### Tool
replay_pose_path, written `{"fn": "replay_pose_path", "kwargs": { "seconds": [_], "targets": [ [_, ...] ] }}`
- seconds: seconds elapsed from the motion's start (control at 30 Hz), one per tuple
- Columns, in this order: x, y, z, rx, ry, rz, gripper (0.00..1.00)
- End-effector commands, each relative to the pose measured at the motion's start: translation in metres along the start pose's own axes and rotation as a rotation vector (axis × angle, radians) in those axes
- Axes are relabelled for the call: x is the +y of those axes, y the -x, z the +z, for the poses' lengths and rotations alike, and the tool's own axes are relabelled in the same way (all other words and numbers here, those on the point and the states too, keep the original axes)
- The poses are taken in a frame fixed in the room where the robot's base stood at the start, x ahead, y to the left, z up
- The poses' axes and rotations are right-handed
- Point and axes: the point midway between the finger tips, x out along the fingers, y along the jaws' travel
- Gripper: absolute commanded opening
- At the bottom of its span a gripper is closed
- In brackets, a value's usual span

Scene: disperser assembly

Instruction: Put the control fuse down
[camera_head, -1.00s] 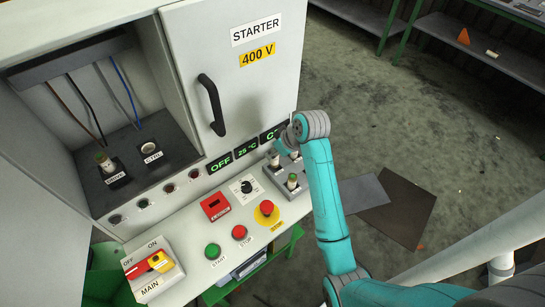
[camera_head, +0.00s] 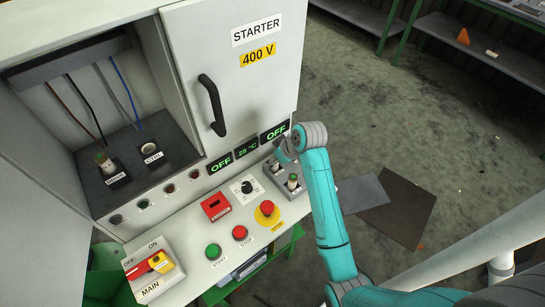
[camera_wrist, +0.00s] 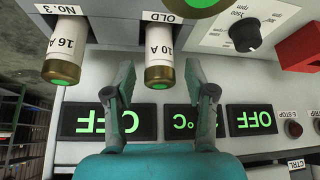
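A white 10 A fuse with a brass, green-centred end cap (camera_wrist: 160,72) shows in the wrist view beside the OLD label (camera_wrist: 163,17); I take it for the control fuse. My gripper (camera_wrist: 163,88) is open, with one finger on each side of that end cap and visible gaps between. The fuse appears to stand in the fuse tray (camera_head: 270,185). The CTRL socket (camera_head: 152,153) in the cabinet looks empty.
A 16 A fuse (camera_wrist: 66,55) by the No.3 label stands close beside my gripper. A DRIVE fuse (camera_head: 105,162) sits in the cabinet. Display panels (camera_head: 274,133), a knob (camera_head: 247,187) and an emergency stop (camera_head: 267,209) are near.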

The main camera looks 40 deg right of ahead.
Motion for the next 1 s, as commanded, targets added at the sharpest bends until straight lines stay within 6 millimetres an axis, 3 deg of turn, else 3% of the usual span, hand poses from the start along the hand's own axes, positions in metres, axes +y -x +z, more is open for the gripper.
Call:
{"fn": "replay_pose_path", "kwargs": {
  "seconds": [0.27, 0.7, 1.0],
  "targets": [
    [0.001, 0.013, -0.002, 0.003, 0.0, 0.002, 0.55],
    [0.001, 0.096, -0.002, 0.003, 0.001, 0.003, 0.55],
    [0.0, 0.122, -0.002, 0.001, 0.0, 0.001, 0.55]
  ]
}}
